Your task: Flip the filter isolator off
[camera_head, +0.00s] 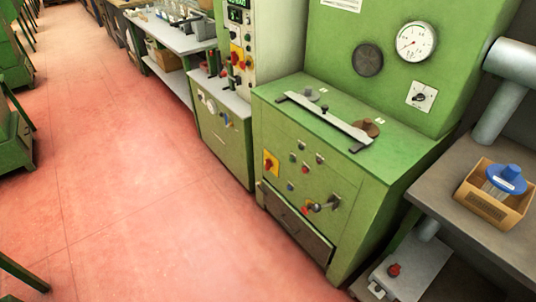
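Neither of my grippers shows in the head view. Several controls are in sight, and I cannot tell which one is the filter isolator. A rotary switch with a dark knob on a white plate (421,97) is on the upright green panel at the right. A red knob on a yellow plate (270,163) is on the front of the green machine (345,205). A grey box (415,272) with a red knob (394,270) stands low at the right, under the bench. The positions of these controls are too small to read.
A round gauge (416,42) and dark round grille (367,60) sit above the machine top. A grey bench (455,205) at right holds a cardboard box (491,205) with a blue-topped item (507,178). The red floor (130,190) is open in front of the machines.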

